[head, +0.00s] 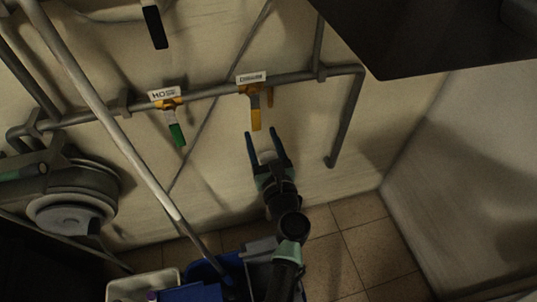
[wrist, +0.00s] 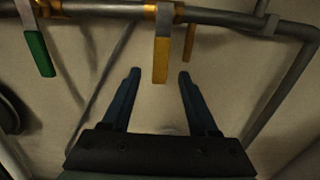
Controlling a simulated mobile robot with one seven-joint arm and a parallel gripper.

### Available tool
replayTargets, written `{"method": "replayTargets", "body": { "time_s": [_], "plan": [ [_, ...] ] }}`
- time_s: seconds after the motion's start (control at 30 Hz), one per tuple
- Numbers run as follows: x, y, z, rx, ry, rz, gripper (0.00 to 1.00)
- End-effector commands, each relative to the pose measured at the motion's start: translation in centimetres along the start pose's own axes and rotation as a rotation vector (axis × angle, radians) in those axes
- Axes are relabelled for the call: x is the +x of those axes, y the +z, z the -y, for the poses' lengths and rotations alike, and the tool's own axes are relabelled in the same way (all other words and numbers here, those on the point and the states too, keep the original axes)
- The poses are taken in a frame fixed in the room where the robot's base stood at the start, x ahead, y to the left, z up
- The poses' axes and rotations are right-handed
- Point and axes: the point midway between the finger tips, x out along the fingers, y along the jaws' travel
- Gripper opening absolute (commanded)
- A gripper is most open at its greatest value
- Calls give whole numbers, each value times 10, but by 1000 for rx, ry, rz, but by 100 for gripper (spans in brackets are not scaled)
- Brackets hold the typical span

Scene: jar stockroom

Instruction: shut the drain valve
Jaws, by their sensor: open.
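The drain valve, with a small white label (head: 251,78) that is hard to read, sits on the grey wall pipe. Its yellow lever (head: 256,118) hangs down, across the pipe's run. In the wrist view the yellow lever (wrist: 161,62) hangs in the middle, its lower end between the fingertips as seen there. My gripper (head: 263,134) is open and empty, just below the lever's lower end in the head view. In the wrist view my gripper (wrist: 159,74) has a finger on each side of the lever, with gaps; I cannot tell the depth between them.
A green-levered valve (head: 177,134) is to the left on the same pipe, also in the wrist view (wrist: 40,54). A black-handled lever (head: 154,27) hangs higher up. The pipe (head: 345,115) bends down at right. A dark panel (head: 430,35) overhangs the upper right.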

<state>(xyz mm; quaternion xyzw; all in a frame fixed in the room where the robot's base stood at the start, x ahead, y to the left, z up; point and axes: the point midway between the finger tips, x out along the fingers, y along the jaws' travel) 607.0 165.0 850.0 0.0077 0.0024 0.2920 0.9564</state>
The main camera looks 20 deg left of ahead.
Motion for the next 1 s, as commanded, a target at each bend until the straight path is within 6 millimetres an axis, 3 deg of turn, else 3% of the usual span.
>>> {"method": "replayTargets", "body": {
  "time_s": [0.2, 0.4, 1.0],
  "plan": [
    [-41, 0, 0, 0, 1, -2, 60],
    [-61, -1, 0, 0, 1, -1, 60],
    [-66, 0, -1, 1, 1, -1, 60]
  ]
}}
